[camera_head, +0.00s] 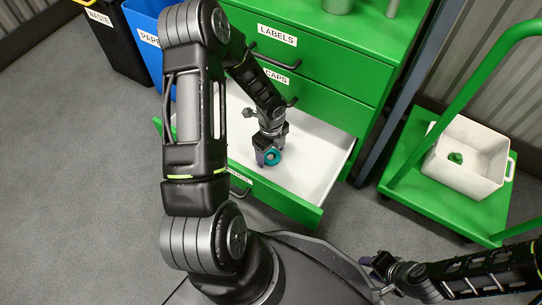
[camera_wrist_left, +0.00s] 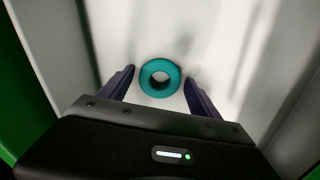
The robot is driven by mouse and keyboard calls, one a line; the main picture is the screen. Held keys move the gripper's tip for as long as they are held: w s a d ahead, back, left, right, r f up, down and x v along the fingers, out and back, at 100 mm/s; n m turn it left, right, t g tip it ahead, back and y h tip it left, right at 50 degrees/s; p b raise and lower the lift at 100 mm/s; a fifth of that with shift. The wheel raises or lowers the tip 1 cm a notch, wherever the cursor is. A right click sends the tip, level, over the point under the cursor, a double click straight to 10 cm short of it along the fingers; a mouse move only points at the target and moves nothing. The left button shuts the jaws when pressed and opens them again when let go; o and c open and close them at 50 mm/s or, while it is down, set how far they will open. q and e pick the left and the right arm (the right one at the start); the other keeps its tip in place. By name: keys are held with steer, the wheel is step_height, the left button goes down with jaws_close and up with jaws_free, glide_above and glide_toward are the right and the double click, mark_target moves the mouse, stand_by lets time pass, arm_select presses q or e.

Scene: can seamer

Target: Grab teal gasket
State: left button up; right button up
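The teal gasket (camera_head: 273,157) is a small ring on the white bottom of the open drawer (camera_head: 318,160). In the left wrist view the gasket (camera_wrist_left: 160,78) lies flat between and slightly beyond the fingertips. My left gripper (camera_head: 268,157) reaches down into the drawer at the gasket. In the left wrist view its two dark fingers (camera_wrist_left: 159,80) are spread, one on each side of the ring, with a gap to both. My right gripper (camera_head: 372,268) is at the lower right, away from the drawer; whether its fingers are open is unclear.
The green cabinet (camera_head: 340,60) has closed drawers labelled LABELS and CAPS above the open one. A green cart (camera_head: 408,180) at right carries a white bin (camera_head: 470,150) with a green item inside. Blue (camera_head: 145,22) and black (camera_head: 110,40) bins stand at upper left.

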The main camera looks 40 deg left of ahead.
mark_target(271, 156)
arm_select(q)
steer(key=c, duration=1.2)
steer(key=shift+o, duration=0.2)
steer(key=shift+r, duration=0.1)
step_height(271, 156, up, 10)
steer(key=p, duration=0.4)
steer(key=shift+p, duration=0.4)
